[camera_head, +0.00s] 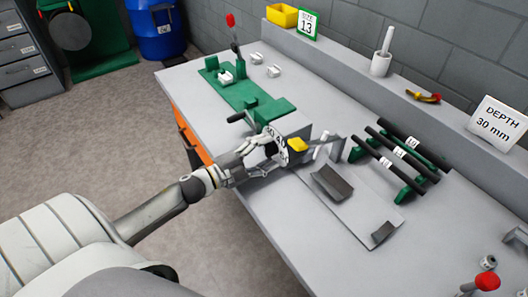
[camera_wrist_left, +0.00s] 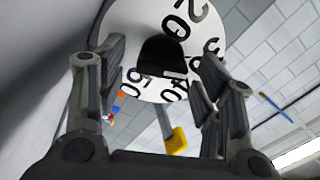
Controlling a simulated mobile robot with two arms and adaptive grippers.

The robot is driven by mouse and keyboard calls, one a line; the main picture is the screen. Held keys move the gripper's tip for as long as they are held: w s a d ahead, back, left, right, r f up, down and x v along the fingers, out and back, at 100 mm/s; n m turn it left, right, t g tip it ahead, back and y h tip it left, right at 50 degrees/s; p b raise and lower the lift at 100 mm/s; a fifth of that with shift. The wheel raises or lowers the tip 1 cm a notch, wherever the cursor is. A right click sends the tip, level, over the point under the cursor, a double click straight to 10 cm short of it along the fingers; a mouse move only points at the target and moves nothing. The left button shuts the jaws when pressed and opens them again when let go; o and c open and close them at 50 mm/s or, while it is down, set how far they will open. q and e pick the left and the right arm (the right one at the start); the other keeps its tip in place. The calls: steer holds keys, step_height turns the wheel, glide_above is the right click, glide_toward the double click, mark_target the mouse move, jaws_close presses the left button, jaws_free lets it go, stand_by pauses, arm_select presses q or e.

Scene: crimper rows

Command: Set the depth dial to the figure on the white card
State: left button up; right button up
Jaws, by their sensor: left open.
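The white card (camera_head: 497,123) reads "DEPTH 30 mm" and stands on the bench's back ledge at the right. The depth dial (camera_head: 282,156), a white disc with black figures, is on the near side of the grey machine. My left gripper (camera_head: 258,146) is open right at the dial. In the left wrist view, the dial (camera_wrist_left: 125,35) fills the top, with figures such as 20, 40 and 50. Its black knob (camera_wrist_left: 160,58) lies between the open fingers of my left gripper (camera_wrist_left: 162,66), with gaps at both sides. Which figure is at the index cannot be told.
A yellow-tipped lever (camera_head: 298,145) sits just right of the dial. Black rods (camera_head: 400,150) lie on green rests to the right. A green plate (camera_head: 240,90) and red-knobbed lever (camera_head: 231,22) are farther back. A green-framed card (camera_head: 307,22) reads "SIZE 13".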

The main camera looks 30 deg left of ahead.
arm_select(q)
steer(key=shift+c, duration=0.2)
steer(key=c, duration=1)
steer(key=shift+r+n+p, duration=0.15)
steer(key=shift+n+p, duration=0.15)
steer(key=shift+p, duration=0.25)
steer(key=shift+n+p, duration=0.45)
steer(key=shift+n, duration=0.05)
steer(key=o, duration=1)
steer(key=shift+o, duration=0.2)
